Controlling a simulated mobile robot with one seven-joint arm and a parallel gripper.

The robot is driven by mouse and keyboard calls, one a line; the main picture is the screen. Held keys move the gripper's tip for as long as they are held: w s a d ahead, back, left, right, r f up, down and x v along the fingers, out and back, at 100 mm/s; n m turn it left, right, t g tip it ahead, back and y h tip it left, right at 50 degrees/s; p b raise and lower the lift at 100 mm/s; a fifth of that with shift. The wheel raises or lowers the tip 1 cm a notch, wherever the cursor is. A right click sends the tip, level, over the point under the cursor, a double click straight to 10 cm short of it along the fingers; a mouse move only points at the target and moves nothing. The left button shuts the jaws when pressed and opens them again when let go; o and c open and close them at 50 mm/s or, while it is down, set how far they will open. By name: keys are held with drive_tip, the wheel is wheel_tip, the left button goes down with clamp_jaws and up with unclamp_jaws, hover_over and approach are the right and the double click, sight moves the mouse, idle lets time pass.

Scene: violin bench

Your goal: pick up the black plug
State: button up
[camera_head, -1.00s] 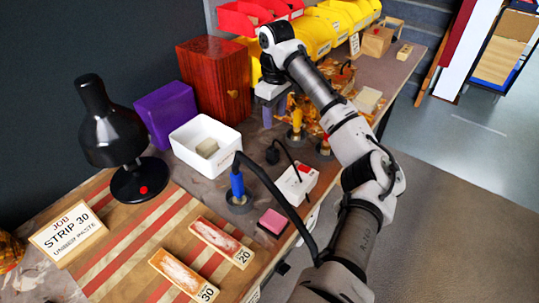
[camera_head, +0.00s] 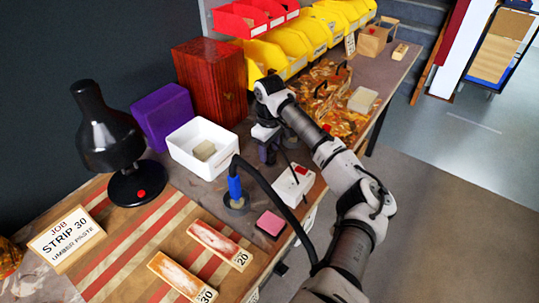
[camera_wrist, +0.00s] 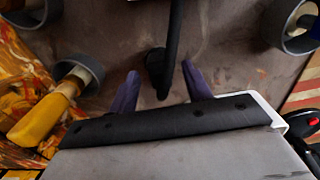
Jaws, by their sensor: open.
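The black plug (camera_wrist: 155,66) lies on the bench with its black cord running up in the wrist view. My gripper (camera_wrist: 161,88) is open, with one purple finger on each side of the plug's near end. I cannot tell whether the fingers touch it. In the head view my gripper (camera_head: 267,151) points down over the bench and hides the plug.
A white box with a red switch (camera_head: 293,186) and a blue-handled tool (camera_head: 236,188) in a round stand are close by. A white bin (camera_head: 187,158) stands left.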

sight(269, 151)
drive_tip(key=shift+f, duration=1)
drive_tip(key=c, duration=1)
drive_tip(key=shift+r, duration=0.2)
wheel_tip(269, 151, up, 20)
drive_tip(key=shift+f+b, duration=0.1)
drive_tip(key=shift+b, duration=0.8)
